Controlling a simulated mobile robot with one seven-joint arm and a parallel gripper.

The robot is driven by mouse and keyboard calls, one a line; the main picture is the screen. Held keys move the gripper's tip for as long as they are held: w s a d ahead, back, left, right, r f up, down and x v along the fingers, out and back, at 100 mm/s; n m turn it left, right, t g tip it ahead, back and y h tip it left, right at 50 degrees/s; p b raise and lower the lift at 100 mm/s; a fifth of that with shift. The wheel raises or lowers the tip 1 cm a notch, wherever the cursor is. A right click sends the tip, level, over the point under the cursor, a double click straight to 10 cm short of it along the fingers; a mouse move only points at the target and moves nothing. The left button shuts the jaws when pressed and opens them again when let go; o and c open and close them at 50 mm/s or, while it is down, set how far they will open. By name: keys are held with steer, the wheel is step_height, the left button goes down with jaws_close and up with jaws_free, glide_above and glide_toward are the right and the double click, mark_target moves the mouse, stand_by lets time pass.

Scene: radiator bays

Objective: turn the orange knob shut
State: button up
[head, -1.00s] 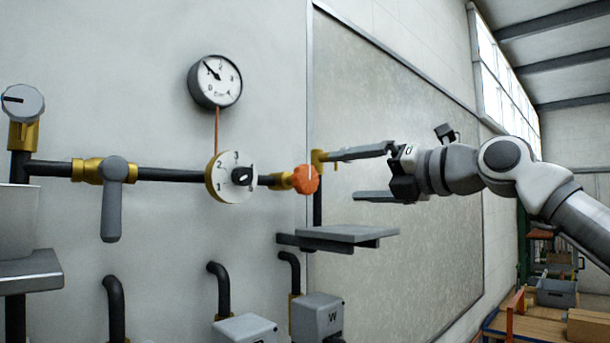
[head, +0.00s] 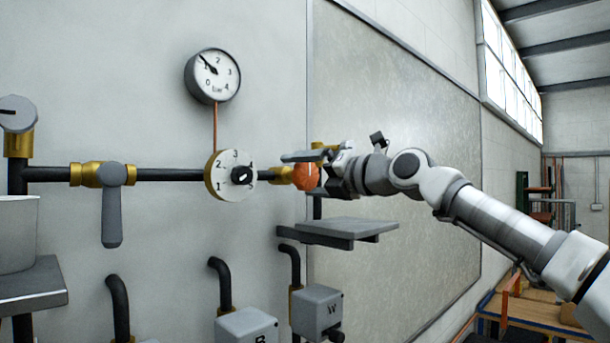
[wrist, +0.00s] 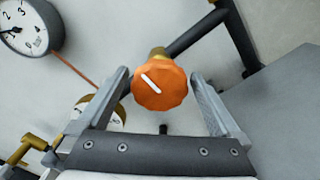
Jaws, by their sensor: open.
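The orange knob (head: 306,177) sits at the right end of the dark horizontal pipe, on a brass fitting. In the wrist view the orange knob (wrist: 160,86) faces me, with a white line pointing to the upper left. My gripper (head: 308,168) is at the knob, partly hiding it in the head view. In the wrist view my gripper (wrist: 158,82) is open, with one finger on each side of the knob. A gap shows between each finger and the knob in that view; contact cannot be told for sure.
A numbered dial (head: 231,176) is on the pipe left of the knob. A pressure gauge (head: 213,76) hangs above it. A grey lever valve (head: 112,205) is further left. A grey shelf (head: 338,231) juts out just below my gripper.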

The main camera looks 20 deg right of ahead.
steer(key=c, duration=1.3)
